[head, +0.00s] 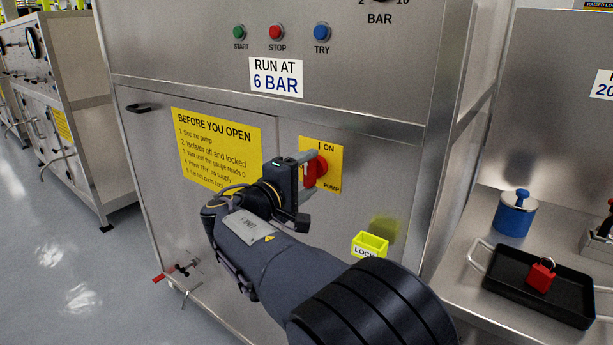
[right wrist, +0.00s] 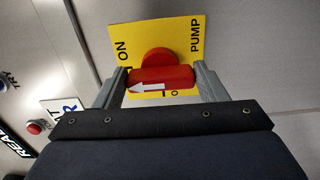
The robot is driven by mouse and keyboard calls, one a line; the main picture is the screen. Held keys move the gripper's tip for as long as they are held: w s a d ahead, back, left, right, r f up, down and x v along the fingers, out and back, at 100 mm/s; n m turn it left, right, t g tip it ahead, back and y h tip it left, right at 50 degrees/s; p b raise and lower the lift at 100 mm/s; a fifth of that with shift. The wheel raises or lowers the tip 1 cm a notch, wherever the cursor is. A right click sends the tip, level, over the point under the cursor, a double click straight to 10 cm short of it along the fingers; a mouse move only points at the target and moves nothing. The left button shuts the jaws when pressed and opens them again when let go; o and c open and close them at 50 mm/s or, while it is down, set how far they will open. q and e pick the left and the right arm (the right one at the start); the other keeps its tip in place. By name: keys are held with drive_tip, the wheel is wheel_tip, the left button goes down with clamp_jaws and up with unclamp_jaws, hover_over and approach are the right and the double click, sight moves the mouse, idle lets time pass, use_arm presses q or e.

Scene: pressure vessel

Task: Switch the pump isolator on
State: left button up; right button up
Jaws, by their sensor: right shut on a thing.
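The pump isolator is a red rotary handle (head: 316,170) on a yellow plate (head: 334,158) marked "I ON" and "PUMP", on the cabinet front. It also shows in the right wrist view as a red handle (right wrist: 160,76), whose white arrow points left, toward the "ON" side of its yellow plate (right wrist: 185,35). My right gripper (head: 306,172) is shut on the handle. In the right wrist view its grey fingers (right wrist: 162,86) stand at the handle's two ends. Part of the plate's lettering is hidden by a finger and the handle. My left gripper is not in view.
A yellow lock box (head: 369,244) sits on the cabinet below the isolator. Green, red and blue buttons (head: 276,32) are above. A black tray (head: 500,282) with a red padlock (head: 541,274) and a blue weight-like object (head: 515,213) stand on the right bench. Open floor lies left.

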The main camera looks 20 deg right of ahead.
drive_tip(key=o, duration=1)
drive_tip(key=v, duration=0.7)
drive_tip(key=shift+s+a, duration=0.25)
drive_tip(key=shift+a, duration=0.1)
